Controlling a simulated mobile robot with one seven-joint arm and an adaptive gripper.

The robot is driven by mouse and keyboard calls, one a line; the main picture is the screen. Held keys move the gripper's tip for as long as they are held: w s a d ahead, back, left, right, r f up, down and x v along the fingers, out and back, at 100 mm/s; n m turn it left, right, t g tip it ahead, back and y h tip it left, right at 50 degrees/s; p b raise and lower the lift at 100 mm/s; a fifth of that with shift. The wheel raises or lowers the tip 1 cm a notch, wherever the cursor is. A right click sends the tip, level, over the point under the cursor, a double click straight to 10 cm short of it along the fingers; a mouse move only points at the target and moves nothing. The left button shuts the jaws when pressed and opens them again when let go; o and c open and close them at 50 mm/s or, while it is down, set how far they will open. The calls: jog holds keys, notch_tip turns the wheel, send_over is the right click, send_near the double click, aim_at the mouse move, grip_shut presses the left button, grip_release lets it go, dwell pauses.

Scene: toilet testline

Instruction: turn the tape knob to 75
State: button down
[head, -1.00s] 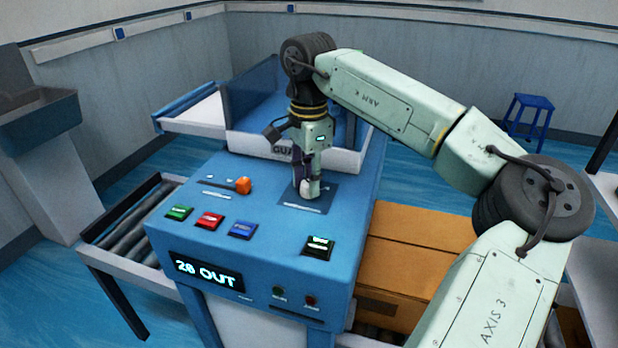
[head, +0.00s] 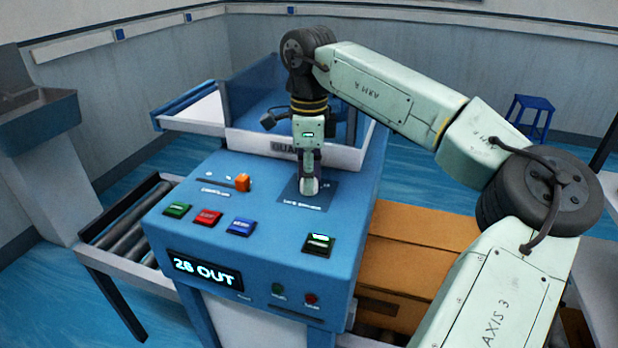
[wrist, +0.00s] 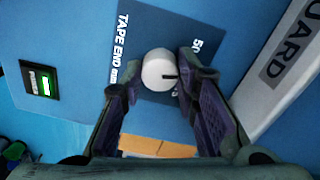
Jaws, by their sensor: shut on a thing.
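The tape knob (wrist: 154,72) is a round white knob on a dark label plate (wrist: 150,22) printed "TAPE END" and "50". A dark pointer line on its face points right in the wrist view. My gripper (wrist: 163,78) has its two fingers on either side of the knob and is shut on it. In the head view my gripper (head: 309,188) points down onto the plate on top of the blue console (head: 215,265), hiding most of the knob. The console display (head: 205,271) reads 26 or 28, then "OUT"; the second digit is unclear.
An orange switch (head: 242,182) and green (head: 177,209), red (head: 208,217) and blue (head: 241,227) buttons lie left of my gripper. The guard (head: 250,140) stands close behind. A cardboard box (head: 415,255) is at right.

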jog(key=m+b, duration=0.1)
jog(key=m, duration=0.5)
jog(key=m+b, duration=0.1)
jog(key=m, duration=0.5)
dwell(0.5)
jog(key=c, duration=1.2)
grip_release()
jog(key=shift+c, duration=0.2)
notch_tip(320, 180, up, 12)
